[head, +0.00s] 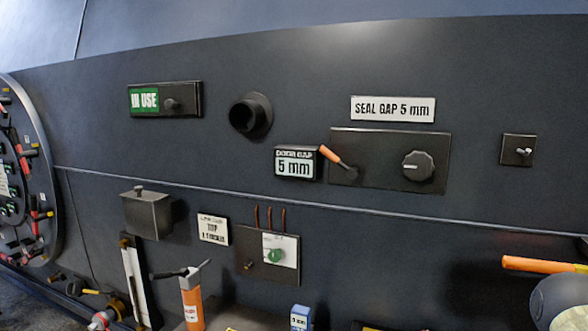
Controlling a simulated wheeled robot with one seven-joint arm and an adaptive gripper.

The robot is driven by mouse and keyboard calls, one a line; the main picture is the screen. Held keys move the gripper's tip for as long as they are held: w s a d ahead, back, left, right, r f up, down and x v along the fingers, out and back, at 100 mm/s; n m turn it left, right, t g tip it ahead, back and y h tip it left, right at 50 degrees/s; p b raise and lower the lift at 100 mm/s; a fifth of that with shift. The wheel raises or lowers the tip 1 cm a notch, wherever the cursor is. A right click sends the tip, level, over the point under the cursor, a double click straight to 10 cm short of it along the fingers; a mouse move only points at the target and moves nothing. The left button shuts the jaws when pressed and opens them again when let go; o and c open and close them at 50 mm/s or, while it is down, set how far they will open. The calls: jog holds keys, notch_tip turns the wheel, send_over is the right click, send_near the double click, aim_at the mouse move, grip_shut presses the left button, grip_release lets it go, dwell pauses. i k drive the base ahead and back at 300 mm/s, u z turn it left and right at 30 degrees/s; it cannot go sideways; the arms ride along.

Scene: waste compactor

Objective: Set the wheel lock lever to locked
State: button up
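No label reading "wheel lock" is legible, so I cannot tell for certain which part is the wheel lock lever. A small lever with an orange handle (331,154) sits at the left of a dark plate (372,149) on the wall, its handle tilted up and left from its pivot. A black round knob (418,166) is on the same plate. Another orange handle (545,265) lies almost level at the lower right, above a rounded grey shape (562,298) cut off by the picture edge. My gripper is not in view.
A "SEAL GAP 5 mm" sign (393,109), a "5 mm" display (295,162) and an "IN USE" slider plate (186,98) are on the wall. A grey box (147,214) and an orange canister (193,308) stand out lower left. A round door (30,180) is at far left.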

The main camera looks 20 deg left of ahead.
aim_at(352, 173)
jog(key=z, duration=2.95)
jog(key=k, duration=0.7)
jog(key=u, duration=2.4)
